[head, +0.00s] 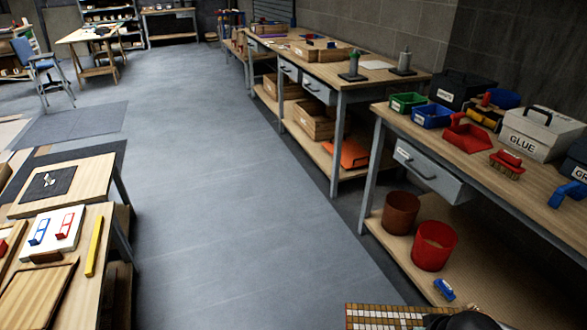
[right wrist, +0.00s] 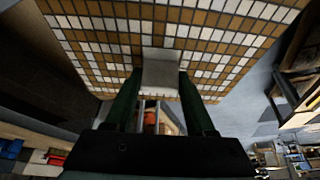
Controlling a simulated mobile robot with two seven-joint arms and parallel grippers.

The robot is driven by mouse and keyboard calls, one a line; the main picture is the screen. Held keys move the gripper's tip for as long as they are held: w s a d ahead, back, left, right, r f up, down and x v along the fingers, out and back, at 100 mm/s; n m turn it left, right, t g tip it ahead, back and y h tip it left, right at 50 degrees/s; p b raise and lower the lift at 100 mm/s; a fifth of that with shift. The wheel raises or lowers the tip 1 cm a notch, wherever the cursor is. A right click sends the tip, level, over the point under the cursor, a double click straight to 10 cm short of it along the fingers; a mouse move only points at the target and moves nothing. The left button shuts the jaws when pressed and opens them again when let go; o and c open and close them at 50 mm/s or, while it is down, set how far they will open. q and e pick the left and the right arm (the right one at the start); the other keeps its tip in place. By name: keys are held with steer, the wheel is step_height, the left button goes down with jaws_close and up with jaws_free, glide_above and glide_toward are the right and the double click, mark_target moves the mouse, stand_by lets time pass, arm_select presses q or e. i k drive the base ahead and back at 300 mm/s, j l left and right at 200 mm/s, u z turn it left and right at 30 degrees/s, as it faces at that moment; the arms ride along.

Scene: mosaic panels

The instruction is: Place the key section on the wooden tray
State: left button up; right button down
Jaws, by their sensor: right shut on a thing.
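The key section, seen as a panel of brown and white mosaic tiles (head: 385,317), shows at the bottom edge of the head view, partly cut off. In the right wrist view the panel (right wrist: 225,48) fills the upper part. My right gripper (right wrist: 158,82) is shut on a grey block at the panel's near edge. A dark part of my right arm shows beside the panel in the head view. A brown wooden tray (head: 38,292) lies on the bench at the lower left, cut off by the frame. It is far from the panel. My left gripper is out of view.
The left bench also holds a yellow bar (head: 94,246), a white board (head: 52,232) with blue and red handles, and a dark mat (head: 46,184). Grey floor (head: 230,200) lies clear between the benches. The right workbench (head: 455,150) carries bins and tools, with red buckets (head: 434,245) below.

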mark_target(28, 300)
steer(key=i+j+u, duration=0.1)
steer(key=i+u, duration=0.3)
steer(key=i+l+u, duration=0.1)
steer(key=i+u, duration=0.6)
steer(key=i, duration=0.15)
steer(key=i+l+u, duration=0.1)
steer(key=i+u, duration=0.2)
steer(key=i, duration=0.2)
steer(key=i+j+u, duration=0.1)
steer(key=i+u, duration=0.6)
steer(key=u, duration=0.2)
steer(key=i+z, duration=0.2)
steer(key=z, duration=5.05)
